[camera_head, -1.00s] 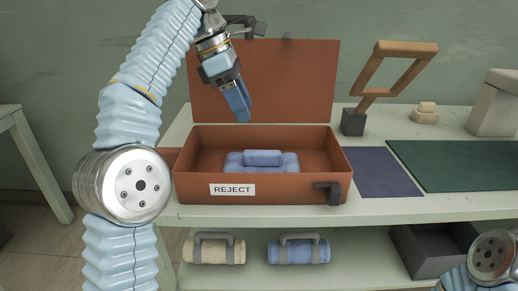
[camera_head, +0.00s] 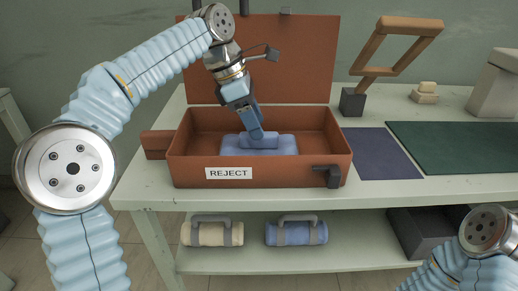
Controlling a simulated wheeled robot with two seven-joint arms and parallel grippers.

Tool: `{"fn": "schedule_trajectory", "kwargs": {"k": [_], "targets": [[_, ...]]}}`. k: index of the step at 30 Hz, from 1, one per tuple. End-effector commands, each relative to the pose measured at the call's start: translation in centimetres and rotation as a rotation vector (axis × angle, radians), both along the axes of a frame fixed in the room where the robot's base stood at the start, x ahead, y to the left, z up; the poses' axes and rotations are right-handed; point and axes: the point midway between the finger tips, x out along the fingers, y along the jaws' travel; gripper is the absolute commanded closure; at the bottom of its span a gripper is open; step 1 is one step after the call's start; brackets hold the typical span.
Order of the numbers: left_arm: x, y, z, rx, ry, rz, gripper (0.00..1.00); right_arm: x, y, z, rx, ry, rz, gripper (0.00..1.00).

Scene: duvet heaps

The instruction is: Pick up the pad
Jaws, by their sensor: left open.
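A blue pad (camera_head: 286,146), a small rounded piece on a wider flat one, lies inside the open brown case (camera_head: 196,153) labelled REJECT. My left gripper (camera_head: 257,134) points down into the case with its fingertips at the top of the pad. It is open, though the gap between its fingers is hard to see from here. The fingers hide part of the small upper piece, and I cannot tell whether they touch it. Only part of my right arm shows at the lower right; its gripper is out of view.
The case's lid (camera_head: 300,60) stands up behind. To the right lie a dark blue mat (camera_head: 380,153) and a green mat (camera_head: 460,145), with a wooden frame (camera_head: 397,50) and a cream stack (camera_head: 426,92) behind. Rolled bundles and a dark bin (camera_head: 420,232) sit on the lower shelf.

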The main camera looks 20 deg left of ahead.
Motion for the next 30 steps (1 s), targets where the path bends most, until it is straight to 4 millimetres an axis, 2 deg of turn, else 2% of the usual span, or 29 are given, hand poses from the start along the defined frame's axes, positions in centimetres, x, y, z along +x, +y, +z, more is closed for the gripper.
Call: {"fn": "schedule_trajectory", "kwargs": {"k": [3,7,24,26,30], "targets": [[-0.1,-0.4,-2.0,0.000,0.003,-0.001,0.45,0.0,0.0,0.0,0.000,0.000,0.000,0.57],[0.1,-1.0,-3.2,0.001,0.001,0.000,0.45,0.0,0.0,0.0,0.000,0.000,0.000,0.57],[0.1,-1.1,-3.7,0.000,0.000,-0.001,0.45,0.0,0.0,0.0,0.000,0.000,0.000,0.57],[0.1,-1.1,-3.7,0.000,0.000,-0.001,0.52,0.0,0.0,0.0,0.000,0.000,0.000,0.57],[0.1,-1.1,-3.7,0.000,0.000,-0.001,0.74,0.0,0.0,0.0,0.000,0.000,0.000,0.57]]}}
